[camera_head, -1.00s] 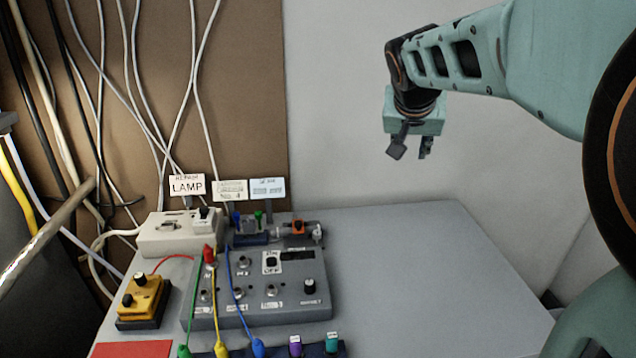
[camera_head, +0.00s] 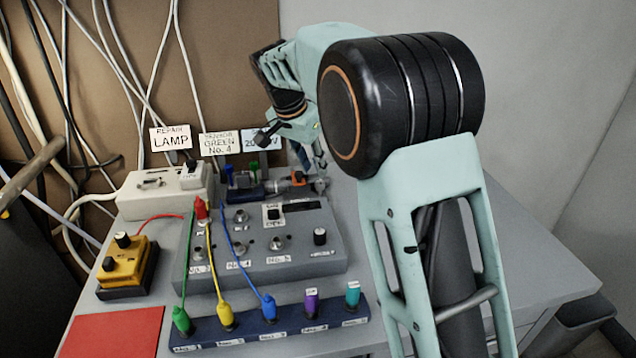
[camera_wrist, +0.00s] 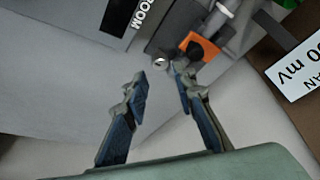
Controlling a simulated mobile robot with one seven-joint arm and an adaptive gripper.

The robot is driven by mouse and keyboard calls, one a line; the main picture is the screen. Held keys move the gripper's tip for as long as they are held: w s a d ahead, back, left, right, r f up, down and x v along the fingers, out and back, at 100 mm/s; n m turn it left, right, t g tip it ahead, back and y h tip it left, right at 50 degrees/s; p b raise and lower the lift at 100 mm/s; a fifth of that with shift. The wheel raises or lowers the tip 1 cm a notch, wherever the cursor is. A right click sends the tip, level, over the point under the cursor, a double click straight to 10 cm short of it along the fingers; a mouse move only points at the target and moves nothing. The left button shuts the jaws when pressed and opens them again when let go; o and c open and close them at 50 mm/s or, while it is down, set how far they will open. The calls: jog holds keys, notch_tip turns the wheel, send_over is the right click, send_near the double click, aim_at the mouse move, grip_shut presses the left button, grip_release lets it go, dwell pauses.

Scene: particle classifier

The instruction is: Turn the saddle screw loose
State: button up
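An orange saddle piece (camera_head: 299,178) clamps a small grey assembly behind the grey control box; the wrist view also shows the orange piece (camera_wrist: 200,48). Beside it in the wrist view is a small round silver end (camera_wrist: 160,63), which looks like a screw head, though I cannot be sure that it is the saddle screw. In the head view a silver fitting (camera_head: 319,184) sits just right of the orange piece. My gripper (camera_wrist: 161,76) is open and empty, with its fingertips pointing toward the silver end. In the head view my gripper (camera_head: 312,162) hangs just above the assembly, partly hidden by my arm.
The grey control box (camera_head: 330,262) with knobs and cables stands in front. A blue rail (camera_head: 180,346) holds coloured plugs. A yellow device (camera_head: 128,262), a white lamp box (camera_head: 135,205) and upright label cards, including the sensor card (camera_head: 219,144), stand around it. The table's right side is largely clear.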

aim_at(320, 183)
jog(key=b+x, duration=0.1)
jog(key=x, duration=0.5)
jog(key=shift+c, duration=0.4)
grip_shut()
